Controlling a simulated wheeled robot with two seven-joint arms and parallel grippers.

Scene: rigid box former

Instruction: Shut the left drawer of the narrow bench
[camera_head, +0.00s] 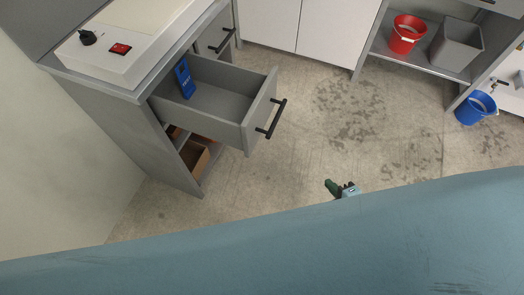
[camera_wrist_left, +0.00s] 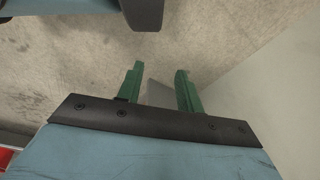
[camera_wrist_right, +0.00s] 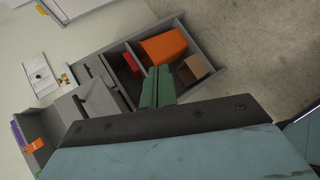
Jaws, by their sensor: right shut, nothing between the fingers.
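The narrow bench (camera_head: 110,92) stands at the left of the head view. Its left drawer (camera_head: 220,105), the nearer one, is pulled well out, with a black bar handle (camera_head: 271,118) on its front.
A second drawer (camera_head: 214,34) beyond the open one looks shut. Boxes (camera_head: 195,158) sit on the bench's lower shelf. A red bucket (camera_head: 406,34), grey bin (camera_head: 455,45) and blue bucket (camera_head: 475,108) are at upper right. The floor (camera_head: 330,140) beside the drawer is clear.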

